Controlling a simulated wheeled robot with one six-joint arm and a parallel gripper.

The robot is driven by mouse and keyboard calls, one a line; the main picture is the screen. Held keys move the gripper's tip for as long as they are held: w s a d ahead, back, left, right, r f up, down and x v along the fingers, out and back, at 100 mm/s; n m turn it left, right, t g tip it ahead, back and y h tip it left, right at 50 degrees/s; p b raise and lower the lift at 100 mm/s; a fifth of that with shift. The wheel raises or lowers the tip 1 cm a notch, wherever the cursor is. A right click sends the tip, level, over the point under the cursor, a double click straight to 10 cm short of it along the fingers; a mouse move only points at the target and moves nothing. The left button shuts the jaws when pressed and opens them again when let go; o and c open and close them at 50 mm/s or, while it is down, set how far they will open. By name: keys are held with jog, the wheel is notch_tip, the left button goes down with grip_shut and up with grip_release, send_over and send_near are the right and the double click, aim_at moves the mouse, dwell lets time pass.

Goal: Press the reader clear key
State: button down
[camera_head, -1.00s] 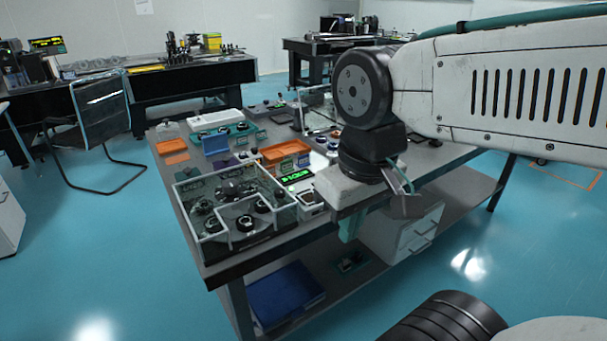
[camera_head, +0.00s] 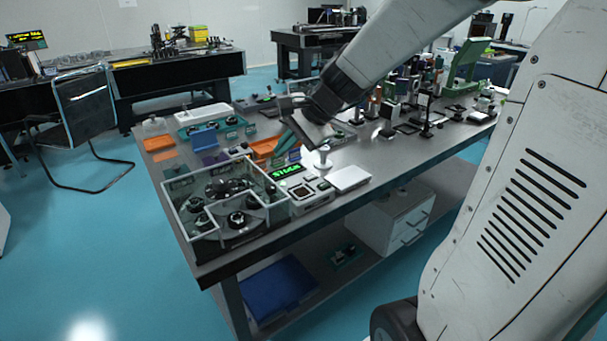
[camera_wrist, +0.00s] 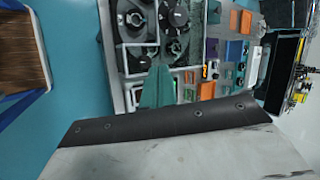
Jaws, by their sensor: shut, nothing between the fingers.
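The reader (camera_head: 305,194) is a pale box near the table's front edge in the head view, with a lit green display (camera_head: 286,171) at its back. It has a dark square and small pale spots on top; I cannot tell which of these is the clear key. My gripper (camera_head: 284,143) is above the table, behind the reader's display and close to the orange tray. Its teal fingers (camera_wrist: 158,84) are together and empty, and they show in the wrist view too. I cannot make out the reader in the wrist view, and contact is not visible.
A clear-walled case (camera_head: 226,205) with dark round parts stands left of the reader. A white flat plate (camera_head: 348,179) lies right of it. An orange tray (camera_head: 264,147) and a blue bin (camera_head: 204,140) are farther back. Several upright optical parts crowd the table's right side.

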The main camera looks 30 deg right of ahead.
jog(key=w+d+f+m+t+h, duration=0.1)
jog(key=w+d+f+m+t, duration=0.15)
jog(key=w+d+m, duration=0.45)
jog(key=m+h, duration=0.2)
jog(key=m, duration=0.1)
send_over(314, 177)
notch_tip(314, 177, down, 4)
jog(key=shift+r+t, duration=0.2)
jog(key=shift+t, duration=0.05)
jog(key=shift+y, duration=0.3)
jog(key=shift+f, duration=4.4)
jog(key=shift+f, duration=0.15)
jog(key=shift+f, duration=0.25)
